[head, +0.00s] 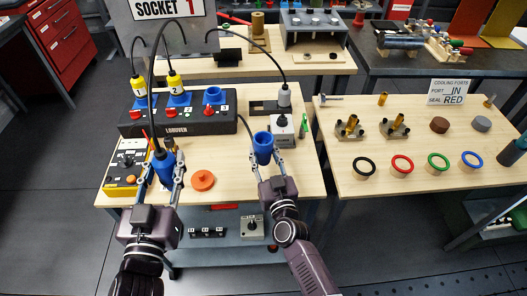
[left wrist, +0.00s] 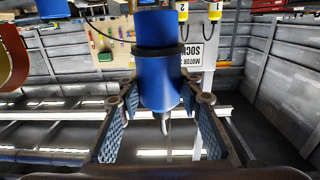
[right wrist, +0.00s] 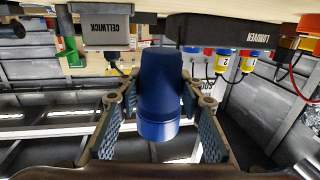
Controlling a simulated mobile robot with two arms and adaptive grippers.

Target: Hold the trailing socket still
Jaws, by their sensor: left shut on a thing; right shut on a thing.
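My left gripper (head: 165,178) is shut on a blue connector (head: 163,160) with a black cable rising from it, above the bench's front left. In the left wrist view this blue connector (left wrist: 160,75) stands between the fingers, with a metal pin at its lower end. My right gripper (head: 268,166) is shut on another blue connector (head: 263,146), which looks like the trailing socket, near the bench's front right. It also shows as a blue cylinder (right wrist: 159,95) between the fingers in the right wrist view. The two connectors are apart. The inside of the socket is hidden.
A yellow box (head: 126,165) is at the left, an orange disc (head: 203,180) between the grippers, and a grey Cellwick box (head: 283,133) behind the right one. A side table (head: 420,180) holds coloured rings.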

